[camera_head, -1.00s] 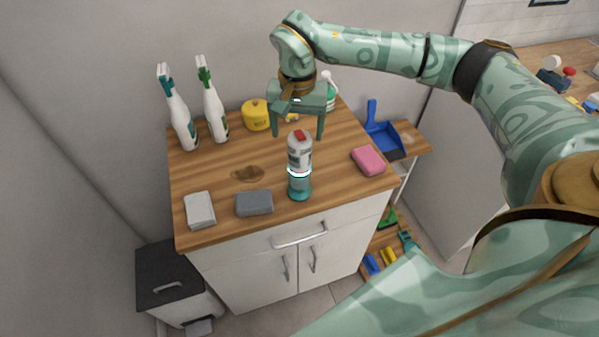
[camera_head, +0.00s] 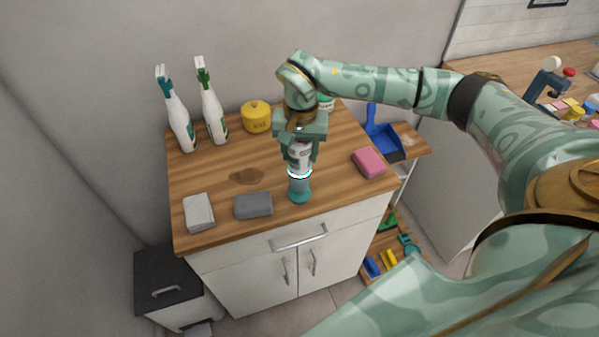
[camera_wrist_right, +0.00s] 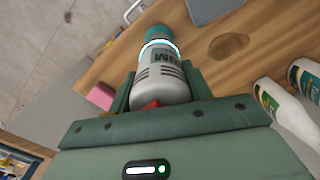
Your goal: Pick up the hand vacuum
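The hand vacuum (camera_head: 300,187) is a slim white and teal cylinder with a bright ring. It stands upright near the front edge of the wooden counter top (camera_head: 335,190). My right gripper (camera_head: 300,158) has come down over its upper part from above, one finger on each side, hiding its top in the head view. In the right wrist view the vacuum (camera_wrist_right: 162,75) lies between the fingers (camera_wrist_right: 160,88), which appear to touch its sides. Its red part shows near the palm. My left gripper is not in view.
A grey block (camera_head: 254,205) and a white block (camera_head: 199,212) lie left of the vacuum; a pink sponge (camera_head: 369,162) lies right. Two spray bottles (camera_head: 214,115) and a yellow pot (camera_head: 256,117) stand behind. A blue dustpan (camera_head: 384,140) is at the right.

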